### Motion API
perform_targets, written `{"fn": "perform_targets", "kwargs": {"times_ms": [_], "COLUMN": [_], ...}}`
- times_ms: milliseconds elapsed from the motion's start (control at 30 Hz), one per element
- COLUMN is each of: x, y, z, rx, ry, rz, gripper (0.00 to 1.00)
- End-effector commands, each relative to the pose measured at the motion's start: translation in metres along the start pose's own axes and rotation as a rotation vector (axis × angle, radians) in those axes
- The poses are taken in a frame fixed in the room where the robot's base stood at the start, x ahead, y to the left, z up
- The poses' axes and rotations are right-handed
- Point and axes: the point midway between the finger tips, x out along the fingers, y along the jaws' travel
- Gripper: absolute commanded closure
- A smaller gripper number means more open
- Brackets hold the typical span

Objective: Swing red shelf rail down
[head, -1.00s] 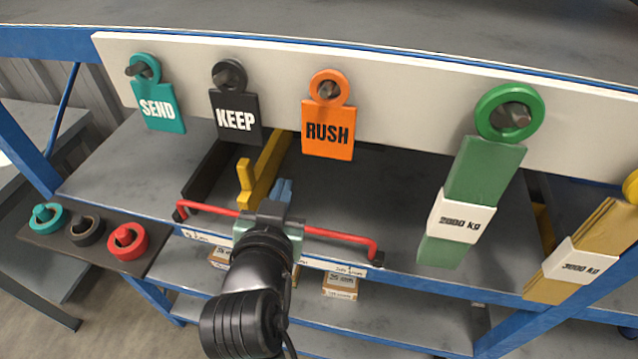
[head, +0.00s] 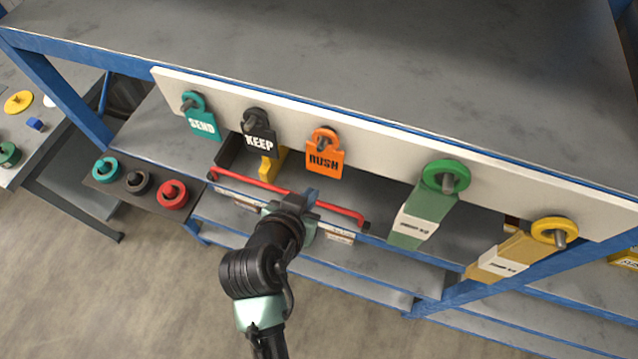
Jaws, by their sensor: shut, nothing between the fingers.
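The red shelf rail (head: 250,183) runs along the front edge of the shelf below the white sign board. Its bent ends meet small dark feet at the shelf edge, and the bar stands slightly above that edge. My gripper (head: 308,196) is shut and empty at the middle of the rail, its fingertips pointing towards the shelf. My gripper and wrist cover the middle of the bar. I cannot tell whether the fingers touch it.
The white board (head: 390,147) carries SEND (head: 203,124), KEEP (head: 260,143) and RUSH (head: 325,162) tags, plus green (head: 425,215) and yellow (head: 505,258) weight tags. A yellow piece (head: 270,168) stands behind the rail. Coloured rings lie on a dark side plate (head: 148,211).

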Motion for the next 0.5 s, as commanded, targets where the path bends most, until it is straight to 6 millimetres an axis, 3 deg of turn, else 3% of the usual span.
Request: {"fn": "perform_targets", "kwargs": {"times_ms": [500], "x": [0.0077], "y": [0.0006], "z": [0.0003], "rx": [-0.001], "ry": [-0.003], "rz": [0.003], "gripper": [1.0]}}
